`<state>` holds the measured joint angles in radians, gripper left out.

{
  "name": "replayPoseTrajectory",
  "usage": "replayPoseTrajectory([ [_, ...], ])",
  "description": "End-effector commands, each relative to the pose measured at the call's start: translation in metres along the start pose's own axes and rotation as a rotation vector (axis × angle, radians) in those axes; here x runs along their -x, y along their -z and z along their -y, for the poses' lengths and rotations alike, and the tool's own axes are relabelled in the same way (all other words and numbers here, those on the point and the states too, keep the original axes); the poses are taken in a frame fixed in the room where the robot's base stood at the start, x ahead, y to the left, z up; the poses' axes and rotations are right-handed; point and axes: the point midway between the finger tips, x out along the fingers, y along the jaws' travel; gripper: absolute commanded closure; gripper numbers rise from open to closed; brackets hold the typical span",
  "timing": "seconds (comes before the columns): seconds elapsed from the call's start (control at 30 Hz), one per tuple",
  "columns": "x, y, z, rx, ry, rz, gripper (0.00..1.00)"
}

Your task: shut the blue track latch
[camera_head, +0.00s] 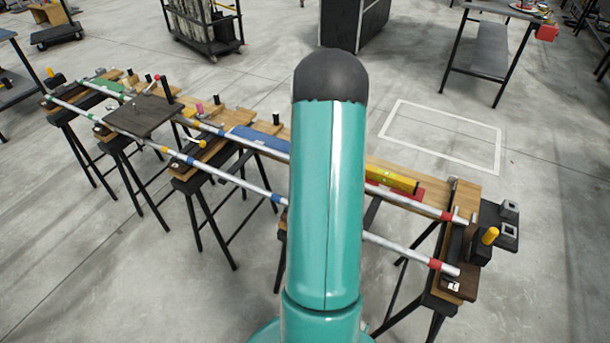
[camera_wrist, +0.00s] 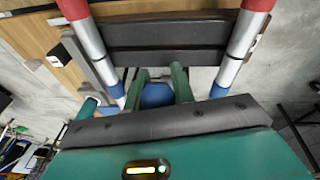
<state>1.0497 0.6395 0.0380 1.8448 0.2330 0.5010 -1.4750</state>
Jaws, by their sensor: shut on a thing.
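In the wrist view, a rounded blue piece (camera_wrist: 157,95), which looks like the blue track latch, sits between the two teal fingers of my gripper (camera_wrist: 160,76). The fingers are shut on it, and my gripper body hides its lower part. A dark plate (camera_wrist: 165,33) lies just beyond the fingertips, between two silver rails, a left one (camera_wrist: 92,42) and a right one (camera_wrist: 240,40). Both rails carry red and blue bands. I cannot tell how far the latch is turned. In the head view my teal arm hides my gripper and the latch.
In the head view, the rails run along a row of wooden-topped trestles (camera_head: 460,207). A yellow level (camera_head: 391,179) lies right of my arm, and a dark board (camera_head: 145,114) lies on the left.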

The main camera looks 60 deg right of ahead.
Motion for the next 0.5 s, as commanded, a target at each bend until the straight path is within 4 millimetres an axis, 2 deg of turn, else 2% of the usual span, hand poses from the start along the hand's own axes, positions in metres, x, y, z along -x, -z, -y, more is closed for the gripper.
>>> replayPoseTrajectory([
  [0.5, -0.01, -0.013, 0.004, -0.033, -0.048, -0.264, 1.0],
])
